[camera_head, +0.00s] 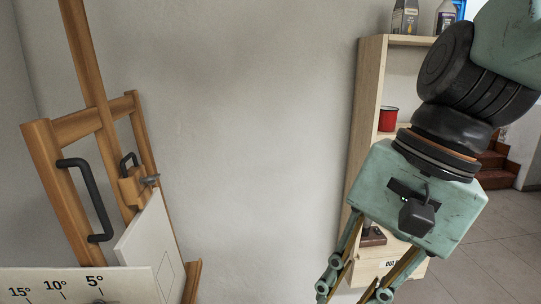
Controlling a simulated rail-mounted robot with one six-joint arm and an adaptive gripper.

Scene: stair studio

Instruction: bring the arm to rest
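My gripper (357,278) hangs from the pale green wrist at the right of the view, in front of a wooden shelf unit. It points down and to the left. The upper finger linkages are apart, but the fingertips are cut off by the bottom edge. I cannot tell whether it is open or shut, or whether it holds anything. My arm rises from the wrist to the upper right corner.
A wooden easel (95,110) with a dark handle and a white board (150,250) stands at left. A white angle scale (80,285) is at lower left. The shelf unit (368,110) holds a red mug (388,119) and bottles. Stairs (492,160) lie behind. Bare wall spans the middle.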

